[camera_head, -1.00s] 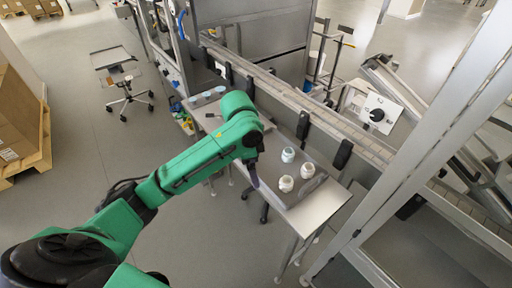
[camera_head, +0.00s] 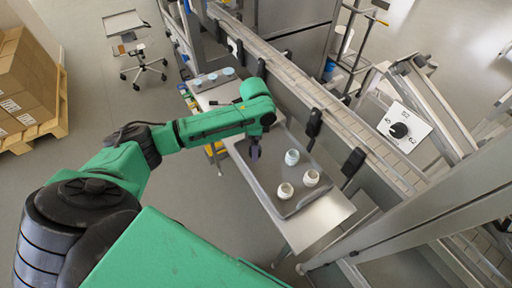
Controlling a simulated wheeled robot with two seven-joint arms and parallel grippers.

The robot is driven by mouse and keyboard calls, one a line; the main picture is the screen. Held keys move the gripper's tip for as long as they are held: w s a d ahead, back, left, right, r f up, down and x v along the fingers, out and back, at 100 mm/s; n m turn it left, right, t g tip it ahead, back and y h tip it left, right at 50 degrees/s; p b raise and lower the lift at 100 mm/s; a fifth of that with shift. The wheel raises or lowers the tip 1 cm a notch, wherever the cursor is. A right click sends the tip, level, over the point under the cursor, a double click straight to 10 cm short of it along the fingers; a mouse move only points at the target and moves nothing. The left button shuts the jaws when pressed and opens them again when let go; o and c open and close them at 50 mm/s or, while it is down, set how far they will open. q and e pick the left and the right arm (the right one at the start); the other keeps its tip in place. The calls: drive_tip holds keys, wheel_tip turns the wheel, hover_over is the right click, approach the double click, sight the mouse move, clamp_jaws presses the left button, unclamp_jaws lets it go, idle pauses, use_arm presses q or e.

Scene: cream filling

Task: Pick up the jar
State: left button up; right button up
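Three small jars stand on a dark tray (camera_head: 302,207) on the table. One jar (camera_head: 292,157) with a bluish tint is at the back, one white jar (camera_head: 311,177) is at the right and one white jar (camera_head: 285,191) is at the front. My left arm comes in from the left, and its dark gripper (camera_head: 255,152) points down over the left part of the tray, left of the jars and apart from them. It is too small to tell whether its fingers are open. My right gripper is not in view.
Several blue-white round items (camera_head: 212,77) sit at the table's far left end. A conveyor (camera_head: 320,93) runs behind the table, with dark posts (camera_head: 314,124) at the table's back edge. A metal frame (camera_head: 420,195) stands at the right. The table's front right corner (camera_head: 325,222) is bare.

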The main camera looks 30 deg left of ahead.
use_arm(q)
drive_tip(key=shift+s+f, duration=0.1)
drive_tip(key=shift+f, duration=0.45)
drive_tip(key=shift+s+f, duration=0.15)
drive_tip(key=shift+s, duration=0.1)
drive_tip(key=shift+c, duration=0.7)
drive_tip(key=c, duration=1.3)
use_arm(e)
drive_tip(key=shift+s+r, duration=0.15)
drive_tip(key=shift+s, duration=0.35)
